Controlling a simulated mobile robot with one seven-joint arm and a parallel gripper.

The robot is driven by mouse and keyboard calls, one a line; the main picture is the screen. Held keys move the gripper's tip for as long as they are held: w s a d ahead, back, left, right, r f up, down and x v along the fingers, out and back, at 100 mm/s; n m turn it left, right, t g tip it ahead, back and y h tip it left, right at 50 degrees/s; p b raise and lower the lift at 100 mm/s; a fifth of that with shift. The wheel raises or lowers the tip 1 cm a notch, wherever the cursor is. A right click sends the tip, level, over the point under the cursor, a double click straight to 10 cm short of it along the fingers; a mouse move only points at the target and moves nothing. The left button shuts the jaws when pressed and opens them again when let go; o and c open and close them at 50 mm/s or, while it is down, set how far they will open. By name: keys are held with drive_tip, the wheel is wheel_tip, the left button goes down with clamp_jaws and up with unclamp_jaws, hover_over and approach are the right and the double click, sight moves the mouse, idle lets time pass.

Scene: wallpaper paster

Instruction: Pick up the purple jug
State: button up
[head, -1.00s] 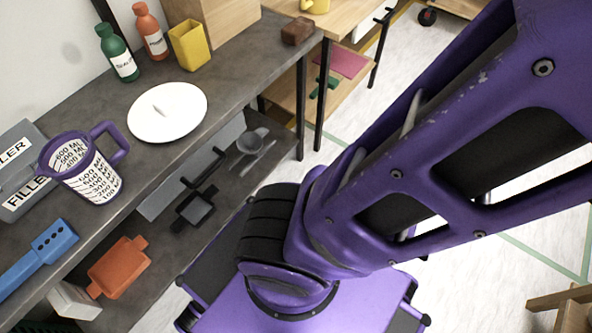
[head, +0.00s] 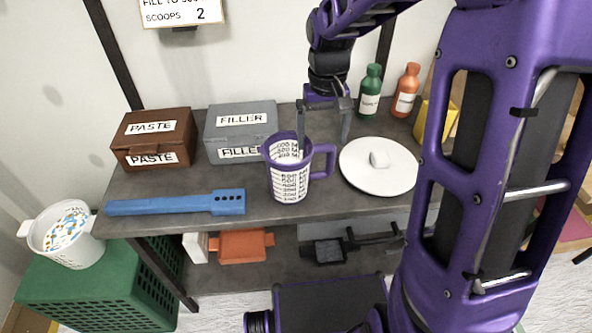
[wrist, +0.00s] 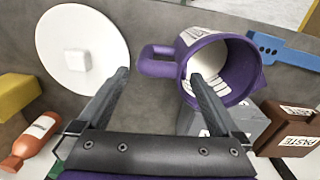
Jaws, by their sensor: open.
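The purple jug (head: 290,184) stands upright on the grey bench. It has a white measuring scale, a purple rim and a purple handle on its right. My gripper (head: 322,145) is open above the jug's handle side, fingers pointing down. In the wrist view, the jug (wrist: 238,72) shows its open mouth, and its handle lies between the fingertips of my gripper (wrist: 158,75). One finger overlaps the jug's mouth and seems to reach inside the rim; the other is outside, beyond the handle. I cannot tell whether either finger touches the jug.
A white plate (head: 356,180) with a small white block is right of the jug. A grey filler box (head: 240,122) and brown paste box (head: 150,147) stand behind and left. A blue tool (head: 175,205) lies front left. Green (head: 370,95) and orange (head: 405,92) bottles stand behind the plate.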

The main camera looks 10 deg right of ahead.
sight(321, 172)
wheel_tip(321, 172, down, 3)
drive_tip(key=f, duration=0.1)
drive_tip(key=f+b, duration=0.1)
drive_tip(key=f, duration=0.2)
drive_tip(key=shift+s+d+f, duration=0.1)
drive_tip(key=shift+s, duration=0.2)
drive_tip(key=shift+f, duration=0.5)
clamp_jaws()
